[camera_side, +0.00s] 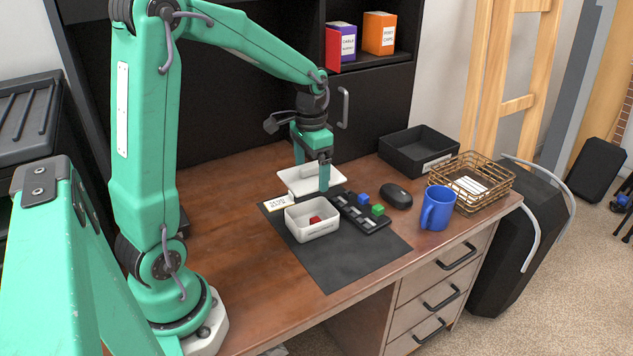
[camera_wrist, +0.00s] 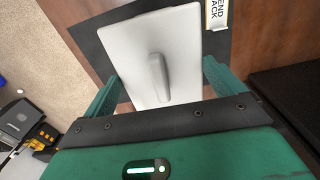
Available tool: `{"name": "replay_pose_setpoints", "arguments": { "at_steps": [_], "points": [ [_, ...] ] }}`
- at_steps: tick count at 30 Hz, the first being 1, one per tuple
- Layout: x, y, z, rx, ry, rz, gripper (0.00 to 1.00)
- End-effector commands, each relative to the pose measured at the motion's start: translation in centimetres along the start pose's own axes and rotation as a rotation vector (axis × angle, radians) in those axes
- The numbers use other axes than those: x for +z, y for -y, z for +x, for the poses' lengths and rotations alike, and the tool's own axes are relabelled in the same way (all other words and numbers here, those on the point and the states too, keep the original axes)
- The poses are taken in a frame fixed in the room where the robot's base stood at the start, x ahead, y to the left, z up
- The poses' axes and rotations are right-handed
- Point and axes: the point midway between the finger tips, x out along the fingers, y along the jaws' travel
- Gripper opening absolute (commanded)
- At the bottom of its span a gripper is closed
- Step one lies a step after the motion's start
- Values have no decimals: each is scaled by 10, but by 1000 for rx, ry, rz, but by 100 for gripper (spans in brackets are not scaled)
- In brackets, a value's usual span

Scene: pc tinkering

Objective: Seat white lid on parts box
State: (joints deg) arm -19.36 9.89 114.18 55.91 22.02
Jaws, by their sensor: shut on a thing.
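The white lid (camera_side: 299,181) is at the back edge of the dark mat, behind the parts box. In the wrist view the lid (camera_wrist: 136,48) shows its flat top with a raised ridge handle. My gripper (camera_side: 311,177) is shut on the lid, one finger at each side edge; both fingers also show in the wrist view (camera_wrist: 161,70). I cannot tell whether the lid is clear of the table. The white parts box (camera_side: 318,231) stands open and upright on the mat, with a red block (camera_side: 315,220) inside. The box is not visible in the wrist view.
A black slotted tray (camera_side: 360,213) lies right of the box, with a blue block (camera_side: 363,199) and a green block (camera_side: 378,210). The mat's front (camera_side: 345,268) is clear.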

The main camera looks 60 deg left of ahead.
Motion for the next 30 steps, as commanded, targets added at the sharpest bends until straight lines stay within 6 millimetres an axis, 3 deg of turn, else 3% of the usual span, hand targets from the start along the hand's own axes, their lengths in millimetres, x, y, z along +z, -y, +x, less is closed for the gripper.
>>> {"name": "replay_pose_setpoints", "arguments": {
  "at_steps": [30],
  "points": [
    [0,0,70,0,1,0,62]
  ]
}}
